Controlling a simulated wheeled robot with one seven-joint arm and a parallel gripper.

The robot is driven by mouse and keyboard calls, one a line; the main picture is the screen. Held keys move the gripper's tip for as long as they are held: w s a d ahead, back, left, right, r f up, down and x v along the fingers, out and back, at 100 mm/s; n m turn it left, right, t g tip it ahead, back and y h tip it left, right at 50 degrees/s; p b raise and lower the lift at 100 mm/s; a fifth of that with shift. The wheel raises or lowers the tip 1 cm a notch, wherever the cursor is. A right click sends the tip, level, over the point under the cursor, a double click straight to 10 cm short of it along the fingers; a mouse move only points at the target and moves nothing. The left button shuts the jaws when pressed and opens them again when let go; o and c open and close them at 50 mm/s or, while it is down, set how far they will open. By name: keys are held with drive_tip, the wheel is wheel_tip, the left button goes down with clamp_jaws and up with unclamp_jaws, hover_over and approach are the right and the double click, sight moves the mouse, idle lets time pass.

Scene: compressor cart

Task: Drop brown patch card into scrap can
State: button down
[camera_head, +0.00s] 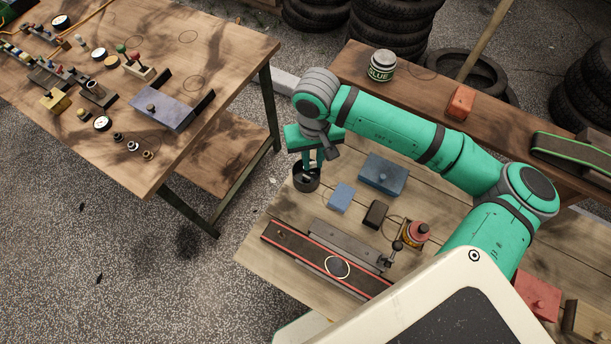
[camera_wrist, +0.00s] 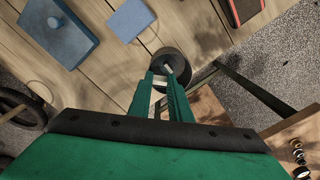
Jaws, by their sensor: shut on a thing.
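The scrap can appears to be the small dark round can (camera_head: 298,186) at the far left corner of the wooden cart top; it also shows in the wrist view (camera_wrist: 186,62). My gripper (camera_head: 308,174) points down over this can, its fingertips at or just inside the opening. In the wrist view my gripper (camera_wrist: 166,76) is shut on a thin piece, mostly hidden between the fingers; its brown colour is not clear. I take it for the brown patch card. No other brown card shows clearly.
Near the can lie a blue card (camera_head: 341,197), a blue box (camera_head: 383,175) and a dark block (camera_head: 375,214). A red-edged belt (camera_head: 300,258) lies in front. A raised shelf (camera_head: 425,98) with a glue tin (camera_head: 382,65) stands behind. A second table (camera_head: 215,50) is left, across a gap.

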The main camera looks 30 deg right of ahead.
drive_tip(key=c, duration=1.6)
unclamp_jaws()
drive_tip(key=shift+o, duration=0.2)
drive_tip(key=shift+r, duration=0.1)
wheel_tip(320, 180, up, 11)
drive_tip(key=shift+f, duration=0.2)
drive_tip(key=shift+f, duration=0.1)
